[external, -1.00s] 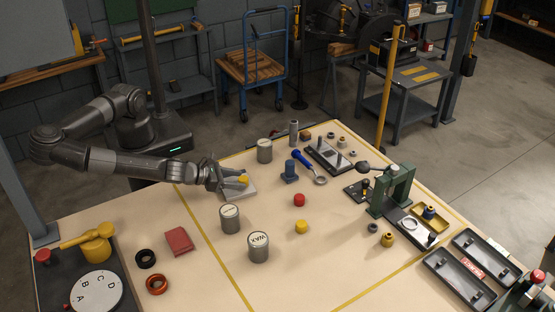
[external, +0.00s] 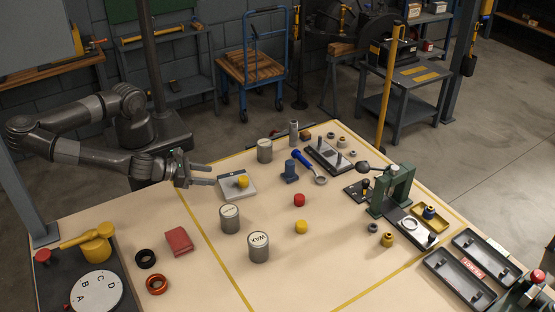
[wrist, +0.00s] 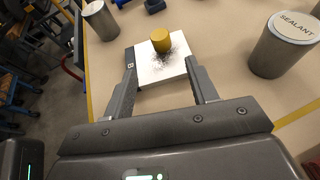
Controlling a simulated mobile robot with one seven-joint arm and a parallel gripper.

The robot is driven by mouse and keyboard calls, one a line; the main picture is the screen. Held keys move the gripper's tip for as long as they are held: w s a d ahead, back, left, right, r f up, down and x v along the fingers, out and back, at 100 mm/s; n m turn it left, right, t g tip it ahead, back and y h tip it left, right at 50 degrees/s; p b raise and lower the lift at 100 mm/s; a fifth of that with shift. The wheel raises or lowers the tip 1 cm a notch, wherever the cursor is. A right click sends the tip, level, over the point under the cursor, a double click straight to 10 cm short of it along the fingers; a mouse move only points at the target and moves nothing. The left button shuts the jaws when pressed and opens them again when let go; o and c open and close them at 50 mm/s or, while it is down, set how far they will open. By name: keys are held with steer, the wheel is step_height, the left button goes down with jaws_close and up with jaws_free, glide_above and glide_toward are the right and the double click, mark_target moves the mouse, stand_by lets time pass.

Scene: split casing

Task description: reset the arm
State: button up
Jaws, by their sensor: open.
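My gripper (external: 212,175) is open and empty, above the table at its far left edge. Its fingers point right, toward a white plate (external: 234,192) with a yellow cylinder (external: 243,181) on it. In the wrist view the two fingers (wrist: 164,92) are spread wide, with the near part of the white plate (wrist: 150,69) seen between them. The yellow cylinder (wrist: 160,40) stands upright on the plate beyond the fingertips, with dark specks scattered around it. Nothing is between the fingers in contact with them.
A grey can (external: 230,219), a can marked WAX (external: 258,247) and another can (external: 264,151) stand around the plate. A green press (external: 392,190) stands at right. The wrist view shows a SEALANT can (wrist: 284,47) at right.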

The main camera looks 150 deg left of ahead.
stand_by(0.4)
